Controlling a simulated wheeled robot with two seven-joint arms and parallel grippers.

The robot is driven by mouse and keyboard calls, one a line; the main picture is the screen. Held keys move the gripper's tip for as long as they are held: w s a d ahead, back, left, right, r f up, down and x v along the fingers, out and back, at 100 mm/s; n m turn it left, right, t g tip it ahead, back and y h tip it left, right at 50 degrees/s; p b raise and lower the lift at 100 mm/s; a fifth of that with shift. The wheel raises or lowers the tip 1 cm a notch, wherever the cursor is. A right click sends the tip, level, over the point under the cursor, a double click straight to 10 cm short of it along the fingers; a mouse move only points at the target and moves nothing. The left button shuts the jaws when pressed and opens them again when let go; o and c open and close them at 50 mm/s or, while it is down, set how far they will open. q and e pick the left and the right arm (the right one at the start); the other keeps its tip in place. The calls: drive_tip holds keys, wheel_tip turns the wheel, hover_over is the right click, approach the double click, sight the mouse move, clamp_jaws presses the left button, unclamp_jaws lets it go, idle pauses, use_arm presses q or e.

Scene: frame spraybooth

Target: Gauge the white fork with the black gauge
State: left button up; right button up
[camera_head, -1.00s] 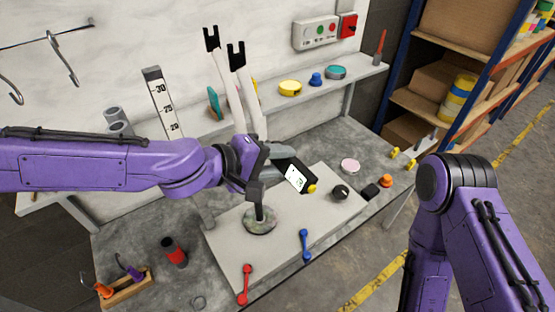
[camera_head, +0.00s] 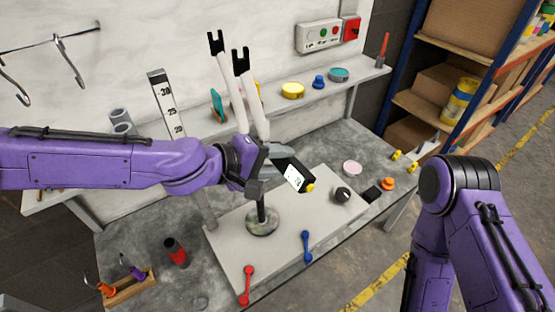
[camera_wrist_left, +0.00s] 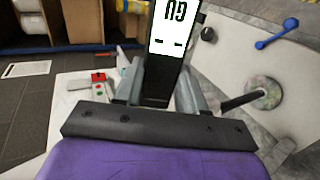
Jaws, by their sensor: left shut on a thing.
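The white fork (camera_head: 256,105) stands upright, with two white legs ending in black notched tips. Its lower part is hidden behind my left gripper. Below it, a dark post rises from a round mottled base (camera_head: 262,222) on the pale board. My left gripper (camera_head: 272,168) is shut on the black gauge (camera_head: 307,176), beside the fork's lower end. I cannot tell whether gauge and fork touch. The gauge has a white screen and a yellow end. In the left wrist view, the gauge (camera_wrist_left: 158,85) sits between the fingers, its screen toward the camera. My right gripper is out of view.
The pale board (camera_head: 230,245) carries a red bar (camera_head: 247,285), a blue bar (camera_head: 306,246) and a black knob (camera_head: 342,194). A numbered scale (camera_head: 166,105) stands behind my left arm. A wooden rack (camera_head: 128,287) is front left. The shelf (camera_head: 360,85) runs behind the bench.

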sight(302, 185)
use_arm(q)
drive_tip(key=shift+w+a, duration=0.15)
drive_tip(key=shift+w, duration=0.1)
idle(0.5)
idle(0.6)
drive_tip(key=shift+s+d+b, duration=0.5)
drive_tip(key=shift+s+d, duration=0.2)
drive_tip(key=shift+s, duration=0.3)
drive_tip(key=shift+s+d+b, duration=0.4)
drive_tip(key=shift+s+d, duration=0.3)
drive_tip(key=shift+s, duration=0.25)
drive_tip(key=shift+s+d+b, duration=0.4)
drive_tip(key=shift+s+d, duration=0.3)
drive_tip(key=shift+s, duration=0.25)
drive_tip(key=shift+s+d, duration=0.3)
drive_tip(key=shift+s, duration=0.1)
